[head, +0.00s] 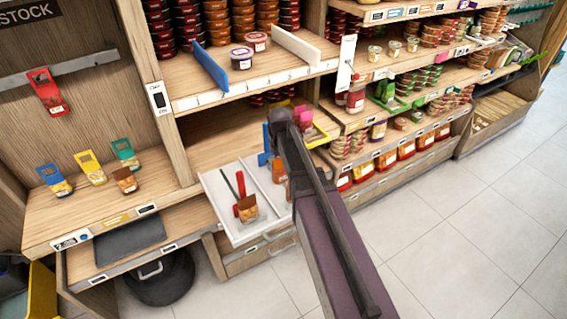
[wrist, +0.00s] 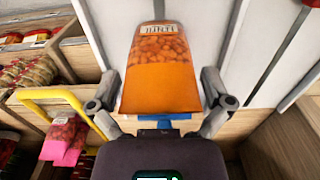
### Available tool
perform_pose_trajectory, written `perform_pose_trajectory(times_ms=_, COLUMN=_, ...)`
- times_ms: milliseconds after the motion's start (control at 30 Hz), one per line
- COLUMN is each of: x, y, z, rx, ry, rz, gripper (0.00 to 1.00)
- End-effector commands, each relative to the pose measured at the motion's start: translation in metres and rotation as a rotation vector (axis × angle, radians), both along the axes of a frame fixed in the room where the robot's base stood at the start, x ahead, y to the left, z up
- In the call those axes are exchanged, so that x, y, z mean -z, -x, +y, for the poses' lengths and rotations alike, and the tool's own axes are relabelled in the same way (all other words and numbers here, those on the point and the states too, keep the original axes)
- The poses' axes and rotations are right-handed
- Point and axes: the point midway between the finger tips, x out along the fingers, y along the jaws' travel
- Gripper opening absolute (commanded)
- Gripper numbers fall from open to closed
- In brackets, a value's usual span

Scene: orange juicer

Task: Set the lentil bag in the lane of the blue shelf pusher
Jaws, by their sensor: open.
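The orange lentil bag (wrist: 160,85) lies in a white lane in the wrist view, between my gripper's (wrist: 160,78) spread fingers, which are open on either side of it. I cannot tell whether they touch it. The bag also shows in the head view (head: 279,170), partly hidden by my arm. The blue shelf pusher (head: 267,146) stands at the back of that lane in the head view; a strip of blue (wrist: 160,125) shows by the bag's near end in the wrist view. My gripper is mostly hidden behind my arm in the head view.
A red pusher (head: 240,186) and a brown bag (head: 247,208) occupy the neighbouring lane of the white tray (head: 212,190). Stocked shelves lie to the right; the floor is clear.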

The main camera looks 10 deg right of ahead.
Motion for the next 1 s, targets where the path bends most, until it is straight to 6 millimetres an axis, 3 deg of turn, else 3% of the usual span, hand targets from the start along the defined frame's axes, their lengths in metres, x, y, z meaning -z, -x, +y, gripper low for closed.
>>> perform_pose_trajectory(times_ms=367, x=-0.01, y=0.0, z=0.0, rx=-0.001, ry=0.0, rz=0.0, gripper=1.0)
perform_pose_trajectory(times_ms=1000, x=-0.061, y=0.0, z=0.001, rx=-0.001, ry=0.0, rz=0.0, gripper=1.0)
